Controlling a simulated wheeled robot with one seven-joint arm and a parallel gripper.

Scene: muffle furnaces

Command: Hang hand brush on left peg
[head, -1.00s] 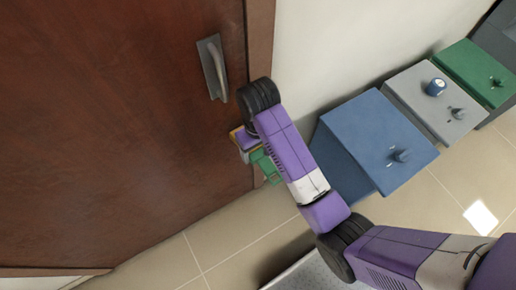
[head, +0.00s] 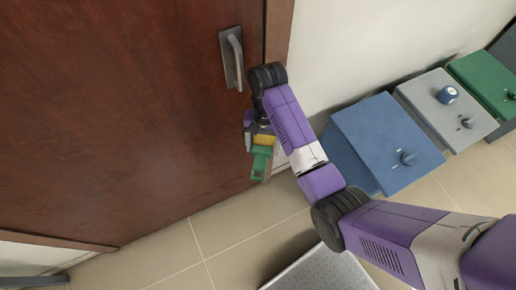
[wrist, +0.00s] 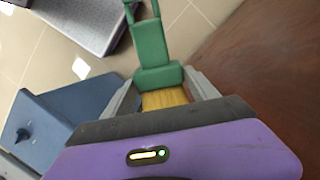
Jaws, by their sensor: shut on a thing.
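The hand brush is green with a yellow section, and its handle (head: 260,164) points down in the head view, in front of the brown door. In the wrist view its green handle (wrist: 150,42) has an open loop at the end and points away from me. My gripper (head: 262,132) is shut on the yellow section; in the wrist view its grey fingers (wrist: 163,92) stand on either side of it. The brush is held clear of the floor. No peg shows in either view.
A brown door (head: 120,110) with a metal handle (head: 232,58) stands close beside my gripper. Blue (head: 380,135), grey (head: 440,100) and green (head: 485,75) furnaces line the wall at right. Tiled floor is open below.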

